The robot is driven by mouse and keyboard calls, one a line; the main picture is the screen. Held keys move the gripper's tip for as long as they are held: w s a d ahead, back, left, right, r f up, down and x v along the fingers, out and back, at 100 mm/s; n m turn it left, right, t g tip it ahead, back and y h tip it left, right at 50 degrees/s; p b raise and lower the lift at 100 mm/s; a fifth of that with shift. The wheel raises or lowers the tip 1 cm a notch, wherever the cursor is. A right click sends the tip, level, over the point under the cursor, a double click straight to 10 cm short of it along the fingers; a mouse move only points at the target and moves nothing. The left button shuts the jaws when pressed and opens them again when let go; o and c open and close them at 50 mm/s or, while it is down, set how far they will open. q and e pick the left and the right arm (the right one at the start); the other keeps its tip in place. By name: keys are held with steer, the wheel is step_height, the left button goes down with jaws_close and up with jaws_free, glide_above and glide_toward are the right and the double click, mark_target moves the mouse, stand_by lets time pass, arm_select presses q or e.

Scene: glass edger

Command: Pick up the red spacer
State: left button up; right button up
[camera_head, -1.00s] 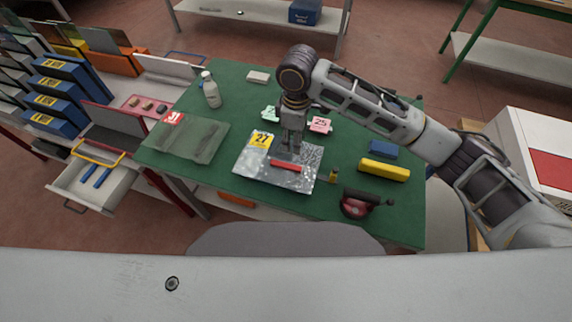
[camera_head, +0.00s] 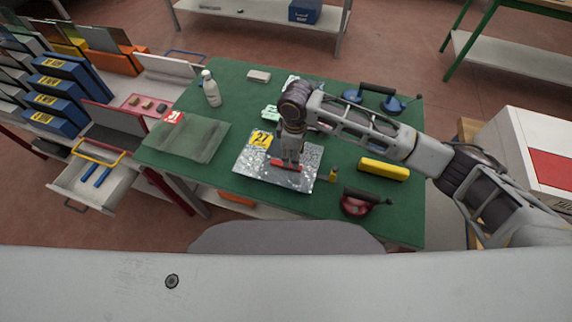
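The red spacer (camera_head: 287,165) is a small red bar lying on a silvery, speckled sheet (camera_head: 262,175) on the green table. A yellow label (camera_head: 259,139) sits at the sheet's back left. My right gripper (camera_head: 289,163) points down at the spacer, its fingertips at the bar and covering part of it. Whether the fingers are closed on the bar is too small to tell. My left gripper does not show.
The green table (camera_head: 230,82) also holds a white bottle (camera_head: 211,89), a yellow block (camera_head: 384,169), a red suction cup tool (camera_head: 361,203) and a blue one (camera_head: 378,97). A greenish glass sheet (camera_head: 193,140) lies to the left. An open drawer (camera_head: 88,182) stands beyond the table's left edge.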

stand_by(0.3)
steer(key=shift+s+f+p, duration=0.15)
steer(key=shift+f+p, duration=0.2)
steer(key=shift+f, duration=2.25)
steer(key=c, duration=0.9)
